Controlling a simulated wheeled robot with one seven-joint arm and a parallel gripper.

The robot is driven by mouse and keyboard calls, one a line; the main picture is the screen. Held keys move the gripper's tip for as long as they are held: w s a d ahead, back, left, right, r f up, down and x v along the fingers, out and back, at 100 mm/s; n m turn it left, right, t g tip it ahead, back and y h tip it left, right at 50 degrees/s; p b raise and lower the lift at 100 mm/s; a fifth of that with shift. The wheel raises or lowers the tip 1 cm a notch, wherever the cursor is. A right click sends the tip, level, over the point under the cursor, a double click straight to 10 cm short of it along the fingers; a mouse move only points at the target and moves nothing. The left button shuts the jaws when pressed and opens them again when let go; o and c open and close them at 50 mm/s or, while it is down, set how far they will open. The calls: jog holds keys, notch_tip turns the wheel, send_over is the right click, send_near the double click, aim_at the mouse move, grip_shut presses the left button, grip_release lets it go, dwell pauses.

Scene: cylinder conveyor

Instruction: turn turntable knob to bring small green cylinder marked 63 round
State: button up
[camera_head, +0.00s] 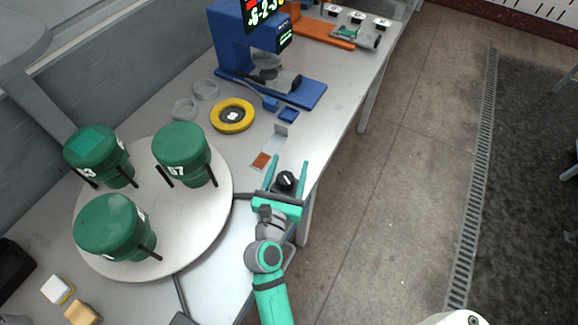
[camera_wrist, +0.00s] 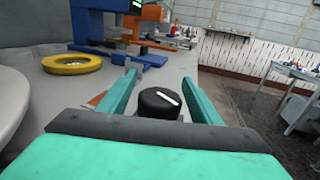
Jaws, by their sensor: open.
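The black turntable knob (camera_head: 286,181) with a white line on top sits at the table's right edge. My gripper (camera_head: 287,168) is open, with one teal finger on each side of the knob. In the wrist view the knob (camera_wrist: 161,102) stands between the fingers (camera_wrist: 158,82), with gaps visible on both sides. The white round turntable (camera_head: 190,225) carries three green cylinders. One at the back left (camera_head: 95,152) has a label ending in 3, its first digit unclear. One at the right (camera_head: 182,150) reads 67 or 57. The front one (camera_head: 110,226) has its label mostly turned away.
A yellow ring (camera_head: 233,116) and clear dishes (camera_head: 205,90) lie behind the turntable. A blue machine (camera_head: 240,45) with a lit display stands further back. Small white and yellow blocks (camera_head: 57,290) lie at the front left. Open floor (camera_head: 400,200) lies right of the table.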

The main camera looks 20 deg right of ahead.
jog(key=shift+w, duration=0.1)
jog(key=shift+c, duration=0.6)
jog(key=c, duration=0.9)
